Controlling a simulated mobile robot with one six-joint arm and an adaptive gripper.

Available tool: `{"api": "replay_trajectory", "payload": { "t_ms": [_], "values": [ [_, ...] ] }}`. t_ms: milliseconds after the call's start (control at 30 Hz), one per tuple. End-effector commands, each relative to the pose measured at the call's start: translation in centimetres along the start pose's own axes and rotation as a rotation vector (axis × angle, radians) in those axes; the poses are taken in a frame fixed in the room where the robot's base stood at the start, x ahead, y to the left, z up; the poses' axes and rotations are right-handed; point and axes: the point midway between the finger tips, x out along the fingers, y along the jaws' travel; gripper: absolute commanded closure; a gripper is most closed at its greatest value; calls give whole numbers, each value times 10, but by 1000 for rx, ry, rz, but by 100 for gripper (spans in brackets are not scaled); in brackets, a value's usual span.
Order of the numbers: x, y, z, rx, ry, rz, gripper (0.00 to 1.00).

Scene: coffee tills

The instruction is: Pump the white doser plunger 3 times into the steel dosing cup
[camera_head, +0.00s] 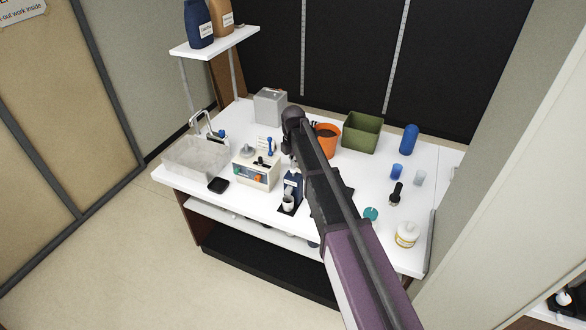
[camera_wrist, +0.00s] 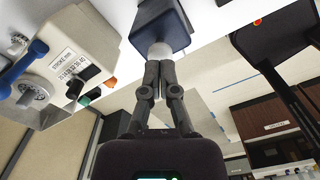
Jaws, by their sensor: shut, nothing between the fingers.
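In the wrist view, my gripper (camera_wrist: 158,64) is shut, with its fingertips together and nothing held between them. The tips are right at a white round piece, which looks like the doser plunger (camera_wrist: 161,50), on a dark blue body (camera_wrist: 160,27). I cannot tell whether they touch it. In the head view, the dark blue doser (camera_head: 294,181) stands near the front of the table, partly hidden by my arm. A small grey cup, apparently the steel dosing cup (camera_head: 288,203), sits at its front on a black base. My gripper and the plunger are hidden there.
A white-cream control box (camera_head: 256,172) with knobs stands just left of the doser; it also shows in the wrist view (camera_wrist: 62,85). A clear bin (camera_head: 195,157), orange pot (camera_head: 327,139) and green bin (camera_head: 362,132) stand around. Small bottles and cups occupy the right side.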

Motion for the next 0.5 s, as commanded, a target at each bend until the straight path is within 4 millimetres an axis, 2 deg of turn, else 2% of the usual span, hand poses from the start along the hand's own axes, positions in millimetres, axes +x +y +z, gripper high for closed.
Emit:
{"api": "replay_trajectory", "payload": {
  "t_ms": [500],
  "values": [
    [-24,0,0,0,0,0,100]
  ]
}}
